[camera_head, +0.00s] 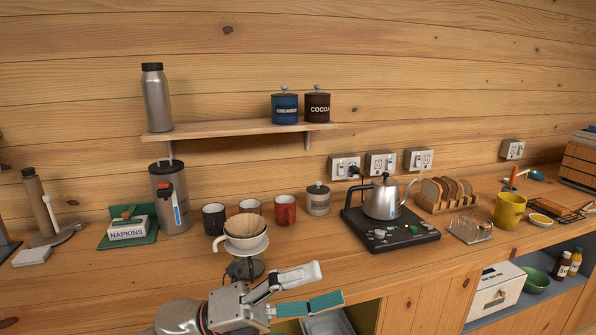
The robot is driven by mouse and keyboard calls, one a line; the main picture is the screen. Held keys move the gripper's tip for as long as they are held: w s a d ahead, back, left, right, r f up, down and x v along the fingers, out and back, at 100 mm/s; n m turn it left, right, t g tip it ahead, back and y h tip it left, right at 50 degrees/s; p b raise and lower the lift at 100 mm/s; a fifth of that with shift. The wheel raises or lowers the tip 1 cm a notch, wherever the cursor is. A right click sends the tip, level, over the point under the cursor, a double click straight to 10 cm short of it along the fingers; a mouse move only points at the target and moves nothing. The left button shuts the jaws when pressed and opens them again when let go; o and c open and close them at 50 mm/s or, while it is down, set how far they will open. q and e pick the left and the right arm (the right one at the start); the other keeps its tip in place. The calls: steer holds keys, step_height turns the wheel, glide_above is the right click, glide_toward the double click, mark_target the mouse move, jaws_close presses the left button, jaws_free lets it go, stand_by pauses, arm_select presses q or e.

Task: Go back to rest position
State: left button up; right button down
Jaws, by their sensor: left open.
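My left gripper (328,285) is in the lower middle of the head view, in front of the counter's front edge. Its two fingers point right and are spread apart with nothing between them. One finger shows a teal pad. A pour-over dripper (246,243) with a paper filter stands on the counter just behind the gripper, over a glass vessel partly hidden by it. My right gripper is not in view.
The wooden counter (330,250) holds several mugs, a kettle (383,200) on a dark base, a toast rack (446,192), a yellow mug (509,210) and a napkin box (128,228). A wall shelf (230,129) holds a bottle and two canisters. Open compartments lie below the counter.

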arm_select(q)
steer(key=w+a+f+n+t+y, duration=0.3)
steer(key=a+f+n+t+y, duration=0.3)
steer(key=f+n+t, duration=0.55)
steer(key=w+a+f+n+t+y, duration=0.4)
steer(key=a+f+n+t+y, duration=0.4)
steer(key=n, duration=0.7)
steer(key=s+a+f+n+g+y, duration=0.2)
steer(key=s+a+f+n+g, duration=0.2)
steer(key=s+f, duration=0.4)
steer(key=s+a+f+n+g+y, duration=0.3)
steer(key=s+f, duration=0.6)
steer(key=f, duration=1)
steer(key=a+n+g, duration=0.1)
steer(key=a+n, duration=0.1)
steer(key=n, duration=0.1)
steer(key=shift+a+n+y, duration=0.3)
steer(key=shift+a+n, duration=0.05)
steer(key=shift+a, duration=0.05)
